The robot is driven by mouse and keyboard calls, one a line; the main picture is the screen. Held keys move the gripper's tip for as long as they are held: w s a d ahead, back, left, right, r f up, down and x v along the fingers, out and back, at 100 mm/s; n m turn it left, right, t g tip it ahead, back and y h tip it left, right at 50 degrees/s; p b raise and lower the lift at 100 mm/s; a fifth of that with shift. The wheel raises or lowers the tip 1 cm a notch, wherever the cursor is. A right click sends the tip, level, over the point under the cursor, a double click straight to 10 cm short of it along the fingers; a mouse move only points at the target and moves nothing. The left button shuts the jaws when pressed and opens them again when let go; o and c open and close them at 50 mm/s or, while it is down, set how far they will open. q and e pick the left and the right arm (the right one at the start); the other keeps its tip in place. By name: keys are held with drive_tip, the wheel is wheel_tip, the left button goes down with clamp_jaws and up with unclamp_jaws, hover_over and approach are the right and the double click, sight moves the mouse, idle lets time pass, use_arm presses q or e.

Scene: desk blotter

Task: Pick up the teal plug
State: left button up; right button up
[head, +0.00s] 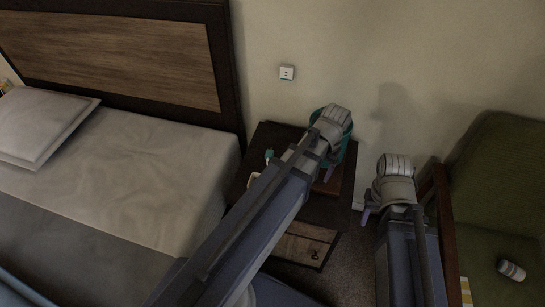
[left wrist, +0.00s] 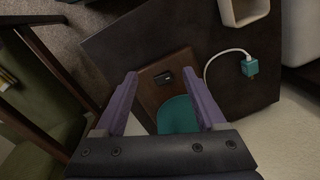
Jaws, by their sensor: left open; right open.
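The teal plug (head: 268,154) lies on the dark nightstand (head: 262,136), left of my left arm in the head view. In the left wrist view, the teal plug (left wrist: 250,67) is at the upper right, with a white cable curving away from it. My left gripper (left wrist: 166,88) is open and empty, its two purple fingers spread above a brown board (left wrist: 149,83). The plug is outside the fingers, to their right in that view. My right gripper (head: 366,215) is open, between the nightstand and the green armchair, away from the plug. Most of its jaws are hidden by its wrist.
A white open container (left wrist: 232,14) stands near the plug. A teal round item (left wrist: 178,116) and a small black item (left wrist: 162,79) are at the board. A bed (head: 150,160) flanks the nightstand on the left, a green armchair (head: 505,190) on the right.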

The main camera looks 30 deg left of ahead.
use_arm(q)
drive_tip(key=w+a+f+n+b, duration=0.1)
drive_tip(key=w+a+f+b, duration=0.1)
drive_tip(key=w+a, duration=0.3)
drive_tip(key=w+a+f+n+b, duration=0.1)
drive_tip(key=w+a+f+b, duration=0.1)
drive_tip(key=a, duration=0.6)
drive_tip(key=n+b, duration=0.1)
drive_tip(key=n, duration=0.1)
hover_over(270, 152)
drive_tip(key=shift+a+f+h, duration=0.25)
drive_tip(key=shift+f+h, duration=0.15)
drive_tip(key=shift+f, duration=0.45)
drive_tip(key=shift+s+f+b, duration=0.1)
drive_tip(key=shift+f+b, duration=1.2)
drive_tip(key=shift+b, duration=0.1)
drive_tip(key=shift+f, duration=0.1)
drive_tip(key=f+b, duration=0.5)
drive_tip(key=shift+d, duration=0.2)
clamp_jaws()
